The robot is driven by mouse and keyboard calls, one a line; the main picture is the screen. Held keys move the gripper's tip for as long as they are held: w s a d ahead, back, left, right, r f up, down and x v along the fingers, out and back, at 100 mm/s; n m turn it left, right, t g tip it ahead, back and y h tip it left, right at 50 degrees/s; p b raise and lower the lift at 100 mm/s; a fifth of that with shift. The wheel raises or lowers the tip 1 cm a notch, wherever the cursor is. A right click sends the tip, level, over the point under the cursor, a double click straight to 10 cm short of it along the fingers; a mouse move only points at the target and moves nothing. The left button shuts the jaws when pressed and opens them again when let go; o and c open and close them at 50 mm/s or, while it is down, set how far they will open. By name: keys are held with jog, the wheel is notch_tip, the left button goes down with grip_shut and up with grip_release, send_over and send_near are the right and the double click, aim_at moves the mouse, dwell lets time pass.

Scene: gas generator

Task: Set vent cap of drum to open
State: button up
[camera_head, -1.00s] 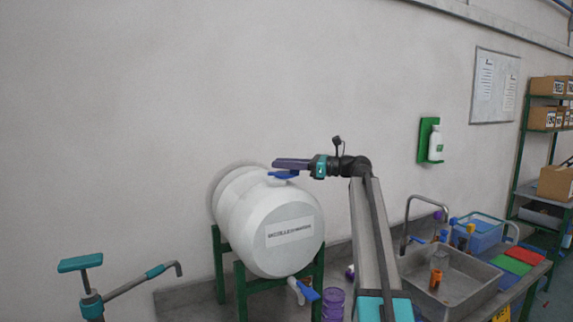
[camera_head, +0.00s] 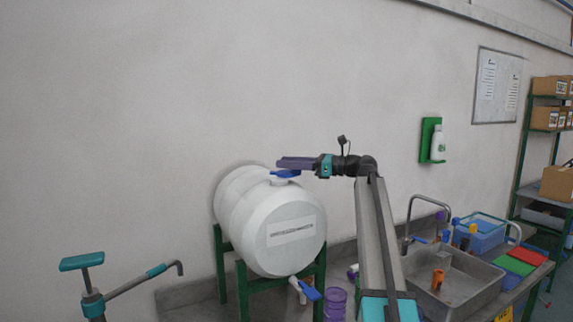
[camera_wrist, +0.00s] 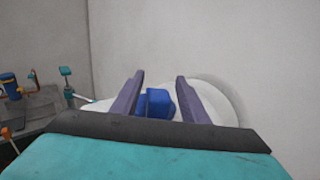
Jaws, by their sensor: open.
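The white drum (camera_head: 262,215) lies on its side on a green stand against the wall. Its blue vent cap (camera_head: 285,173) is on top, and it also shows in the wrist view (camera_wrist: 158,103). My gripper (camera_head: 281,163) is level at the top of the drum, just above and around the cap. In the wrist view my gripper (camera_wrist: 158,92) has its two purple fingers apart, with the blue cap between them and a gap on the right side. The left finger is close to the cap; I cannot tell whether it touches.
A blue-handled tap (camera_head: 308,292) is low on the drum's front. A purple container (camera_head: 335,303) stands below right. A hand pump (camera_head: 92,290) is at the left. A sink (camera_head: 452,285) and a blue basket (camera_head: 480,238) are at the right. The wall is close behind the drum.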

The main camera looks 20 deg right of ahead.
jog(key=b+v, duration=0.3)
jog(key=v, duration=0.9)
jog(key=shift+s+d+b, duration=0.15)
jog(key=shift+d+b, duration=0.1)
jog(key=shift+b, duration=0.05)
